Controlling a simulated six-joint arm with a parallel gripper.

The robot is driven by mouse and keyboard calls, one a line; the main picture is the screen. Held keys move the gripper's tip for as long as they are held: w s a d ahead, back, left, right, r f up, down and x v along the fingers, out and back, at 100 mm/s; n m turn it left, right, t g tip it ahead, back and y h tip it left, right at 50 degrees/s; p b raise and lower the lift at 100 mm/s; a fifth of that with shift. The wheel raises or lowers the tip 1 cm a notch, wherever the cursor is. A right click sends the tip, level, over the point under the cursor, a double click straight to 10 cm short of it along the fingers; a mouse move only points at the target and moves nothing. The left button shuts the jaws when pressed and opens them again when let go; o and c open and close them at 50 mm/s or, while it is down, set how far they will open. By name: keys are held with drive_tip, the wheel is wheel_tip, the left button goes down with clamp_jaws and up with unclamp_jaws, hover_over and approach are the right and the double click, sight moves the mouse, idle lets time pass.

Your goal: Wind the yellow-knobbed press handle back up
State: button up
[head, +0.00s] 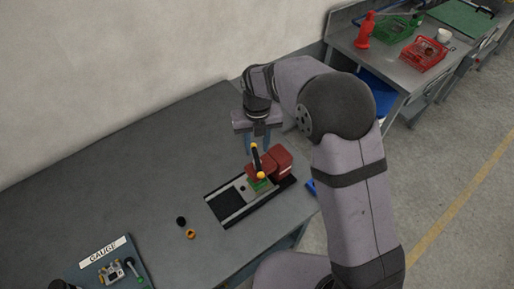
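The press has a dark red body (281,164) and stands on a black-and-grey base plate (223,219) on the grey bench. Its handle (257,161) is a dark bar with a yellow knob (261,175) at its lower end in the picture and a small yellow tip at its upper end. A green piece (261,186) shows just below the knob. My gripper (258,144) points down behind the handle's upper end, with its bluish fingers apart. It looks empty. I cannot tell whether a finger touches the handle, as the bar partly overlaps the gripper in this view.
A small black ring (181,221) and an orange-brown ring (191,234) lie left of the base plate. A board labelled GAUGE (105,250) is at the front left. The bench's left part is clear. Another table (395,63) with baskets stands at the upper right.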

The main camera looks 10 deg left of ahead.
drive_tip(key=b, duration=0.1)
drive_tip(key=f+b, duration=0.1)
drive_tip(key=w+f+b, duration=0.1)
drive_tip(key=shift+a+f, duration=0.25)
drive_tip(key=shift+w+a+r+m+b, duration=0.1)
drive_tip(key=shift+r+m+b, duration=0.25)
drive_tip(key=shift+m, duration=0.35)
drive_tip(key=shift+r+m, duration=0.1)
drive_tip(key=shift+m, duration=0.7)
drive_tip(key=m, duration=0.6)
drive_tip(key=shift+r, duration=0.3)
drive_tip(key=m, duration=0.6)
drive_tip(key=shift+s+r+m, duration=0.1)
drive_tip(key=shift+s+m, duration=0.15)
drive_tip(key=shift+m, duration=0.05)
drive_tip(key=m, duration=0.6)
drive_tip(key=shift+s+d, duration=0.15)
drive_tip(key=shift+d, duration=0.1)
drive_tip(key=m, duration=0.6)
drive_tip(key=shift+s+d+m, duration=0.1)
drive_tip(key=shift+s+m, duration=0.1)
drive_tip(key=shift+m, duration=0.2)
drive_tip(key=m, duration=0.3)
drive_tip(key=shift+s+m, duration=0.1)
drive_tip(key=shift+m, duration=0.3)
drive_tip(key=m, duration=0.3)
drive_tip(key=shift+m, duration=0.4)
